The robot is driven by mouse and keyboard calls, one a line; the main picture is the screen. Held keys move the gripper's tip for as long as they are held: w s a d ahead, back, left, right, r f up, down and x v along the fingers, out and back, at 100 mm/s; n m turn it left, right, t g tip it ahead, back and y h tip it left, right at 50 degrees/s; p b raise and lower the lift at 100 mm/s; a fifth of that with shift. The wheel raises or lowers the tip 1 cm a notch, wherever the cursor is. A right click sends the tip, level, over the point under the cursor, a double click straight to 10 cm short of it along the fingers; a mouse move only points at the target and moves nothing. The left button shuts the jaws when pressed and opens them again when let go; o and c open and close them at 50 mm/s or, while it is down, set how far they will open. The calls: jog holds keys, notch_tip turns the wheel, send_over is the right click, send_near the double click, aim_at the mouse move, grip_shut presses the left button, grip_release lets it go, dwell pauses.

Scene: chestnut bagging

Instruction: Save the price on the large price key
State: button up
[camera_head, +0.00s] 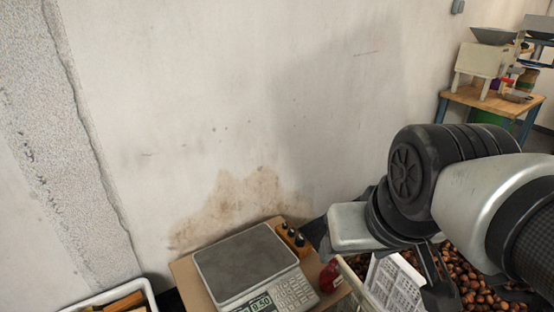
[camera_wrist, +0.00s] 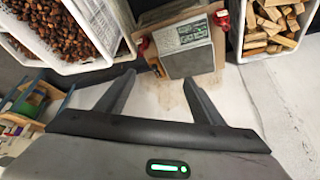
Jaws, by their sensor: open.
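A grey weighing scale (camera_head: 243,264) stands on a wooden board at the bottom of the head view, its flat pan bare. Its keypad (camera_head: 294,289) is on the front right side, beside a lit display (camera_head: 261,302) with digits that look like 8.50. The large price key cannot be told apart from the other keys. In the wrist view the scale (camera_wrist: 188,62) is at the top centre, with its keys beyond the pan. My gripper (camera_wrist: 158,77) is open and empty, its fingers apart; the scale lies beyond their tips. In the head view it (camera_head: 436,278) is right of the scale, apart from it.
A white crate of wood pieces (camera_head: 122,301) is at the lower left. A wall stands behind.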

grip_shut()
dwell(1.3)
